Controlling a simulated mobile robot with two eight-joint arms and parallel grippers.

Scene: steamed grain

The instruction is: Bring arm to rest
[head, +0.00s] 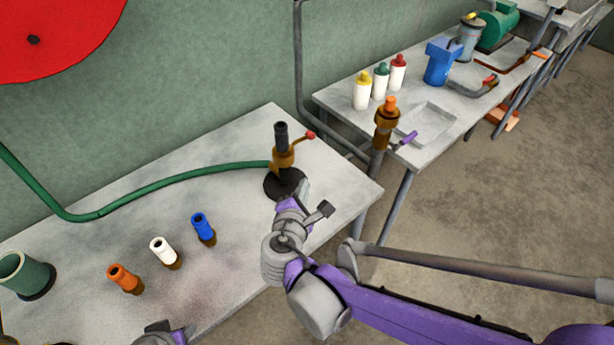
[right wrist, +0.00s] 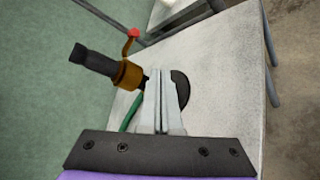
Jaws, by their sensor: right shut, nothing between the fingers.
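My right arm reaches in from the lower right of the head view.
Orange (head: 121,276), white (head: 161,248) and blue (head: 203,227) capped nozzles stand on the near table, with a green cup (head: 25,275) at left. A green hose (head: 150,185) runs to the fitting. The far table (head: 455,95) holds bottles, a tray and machines.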

